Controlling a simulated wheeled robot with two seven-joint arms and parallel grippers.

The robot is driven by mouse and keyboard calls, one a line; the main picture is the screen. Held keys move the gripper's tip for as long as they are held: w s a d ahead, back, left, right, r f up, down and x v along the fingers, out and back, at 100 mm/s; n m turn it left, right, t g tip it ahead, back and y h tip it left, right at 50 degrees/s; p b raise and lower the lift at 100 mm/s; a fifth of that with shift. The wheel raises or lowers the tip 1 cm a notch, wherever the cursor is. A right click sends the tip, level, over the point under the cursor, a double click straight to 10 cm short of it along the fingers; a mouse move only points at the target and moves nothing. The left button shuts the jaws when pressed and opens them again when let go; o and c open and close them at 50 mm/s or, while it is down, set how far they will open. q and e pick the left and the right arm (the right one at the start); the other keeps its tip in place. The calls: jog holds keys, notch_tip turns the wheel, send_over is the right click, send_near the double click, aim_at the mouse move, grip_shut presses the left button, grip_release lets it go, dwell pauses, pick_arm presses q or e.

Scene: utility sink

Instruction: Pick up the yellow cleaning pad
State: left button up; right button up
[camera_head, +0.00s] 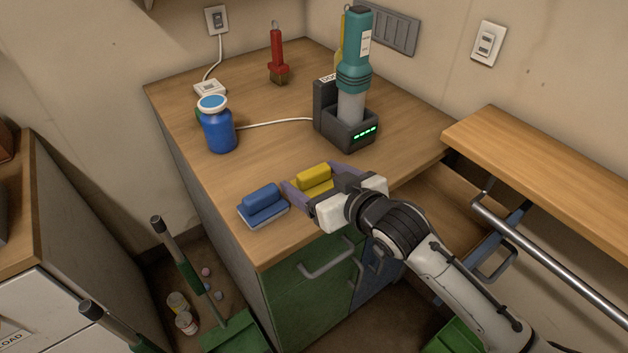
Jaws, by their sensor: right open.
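The yellow cleaning pad (313,176) lies on the wooden counter near its front edge. My right gripper (316,178) reaches in from the lower right and is open. Its purple fingers lie on either side of the yellow pad, and part of the pad is hidden behind the gripper. I cannot tell whether the fingers touch it. A blue cleaning pad (262,201) lies just to the left, close to the left finger. My left gripper does not show.
A blue jar (217,127) with a white-rimmed lid and a teal flashlight in a dark charging dock (346,128) stand behind. A red tool (277,52) stands farther back. An open drawer (437,207) is at right.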

aim_at(305, 170)
jog(key=shift+r+x, duration=0.2)
jog(key=shift+x, duration=2.05)
jog(key=shift+w+d, duration=0.1)
jog(key=shift+w, duration=0.1)
jog(key=c, duration=0.9)
jog(key=shift+r, duration=0.15)
